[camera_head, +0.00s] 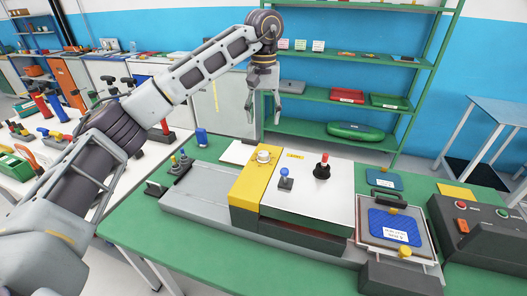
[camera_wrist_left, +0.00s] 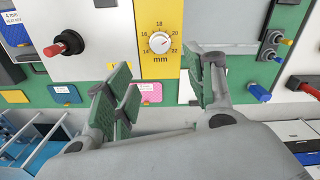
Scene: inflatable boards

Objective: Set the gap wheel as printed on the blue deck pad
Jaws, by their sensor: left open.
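The gap wheel (camera_head: 263,156) is a round white knob on the yellow part of the machine. In the left wrist view the wheel (camera_wrist_left: 160,42) sits amid a scale marked 14 to 22 mm; I cannot read its pointer surely. The blue deck pad (camera_head: 388,230) lies on the machine's right end, with a white printed label (camera_head: 395,234) too small to read. My left gripper (camera_head: 264,112) is open and empty, above and behind the wheel, apart from it. In the wrist view its fingers (camera_wrist_left: 163,68) spread on either side below the wheel. My right gripper is not in view.
A blue-topped knob (camera_head: 285,176) and a red-topped black knob (camera_head: 323,166) stand on the white panel right of the wheel. A control box (camera_head: 480,226) with buttons stands at far right. Green shelves (camera_head: 340,92) rise behind the green table (camera_head: 135,230).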

